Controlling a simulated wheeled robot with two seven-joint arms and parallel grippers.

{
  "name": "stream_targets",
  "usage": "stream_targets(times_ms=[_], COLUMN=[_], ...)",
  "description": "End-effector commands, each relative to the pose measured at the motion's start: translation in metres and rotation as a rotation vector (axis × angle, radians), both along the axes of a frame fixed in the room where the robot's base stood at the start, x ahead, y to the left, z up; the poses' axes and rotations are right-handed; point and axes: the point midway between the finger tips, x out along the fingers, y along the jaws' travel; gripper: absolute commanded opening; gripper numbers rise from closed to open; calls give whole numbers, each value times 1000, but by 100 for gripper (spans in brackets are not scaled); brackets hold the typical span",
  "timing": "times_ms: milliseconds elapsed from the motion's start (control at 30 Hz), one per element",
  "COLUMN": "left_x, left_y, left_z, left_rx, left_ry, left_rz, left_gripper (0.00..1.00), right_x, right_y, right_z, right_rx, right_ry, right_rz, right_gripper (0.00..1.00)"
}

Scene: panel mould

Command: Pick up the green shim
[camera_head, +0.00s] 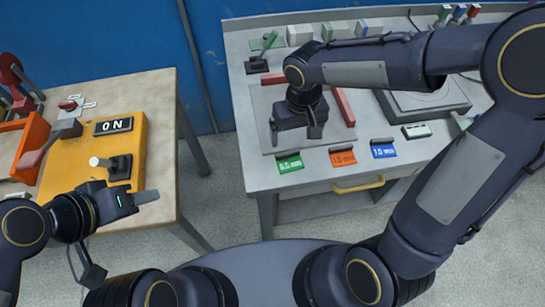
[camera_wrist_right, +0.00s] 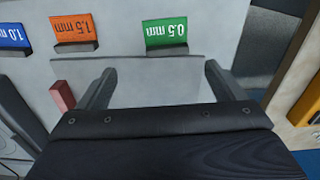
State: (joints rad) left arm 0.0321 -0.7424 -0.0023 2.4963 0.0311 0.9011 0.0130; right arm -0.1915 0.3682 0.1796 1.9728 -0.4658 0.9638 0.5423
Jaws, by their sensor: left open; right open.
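The green shim (camera_head: 290,164), marked 0.5 mm, lies at the front edge of the grey workbench, with a dark strip along one side. It also shows upside down in the right wrist view (camera_wrist_right: 166,30), beyond the fingertips. My right gripper (camera_head: 296,136) is open and empty above the bench, a little behind the green shim in the head view. In the right wrist view its two fingers (camera_wrist_right: 160,82) stand wide apart with nothing between them. My left gripper (camera_head: 145,197) is open beside the yellow control box, away from the shim.
An orange shim (camera_head: 343,158) and a blue shim (camera_head: 383,151) lie in the same row to the right. A red bar (camera_head: 344,106) lies on a plate behind them. A yellow handle (camera_head: 358,185) sits below the bench edge. The wooden table (camera_head: 160,105) with the yellow box (camera_head: 130,150) stands left.

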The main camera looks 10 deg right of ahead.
Motion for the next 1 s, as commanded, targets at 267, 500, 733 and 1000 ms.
stream_targets(times_ms=[267,500,733,1000], left_x=[0,0,0,0], left_y=[0,0,0,0], left_z=[-1,6,9,9], left_rx=[0,0,0,0], left_ry=[0,0,0,0], left_rz=[0,0,0,0], left_gripper=[43,43,43,43], right_x=[7,6,7,7], right_y=[13,10,9,9], right_z=[-29,-56,-88,-93], right_rx=[-23,-22,-22,-21], right_ry=[21,23,21,17], right_rz=[20,19,20,19], right_gripper=[89,89,89,89])
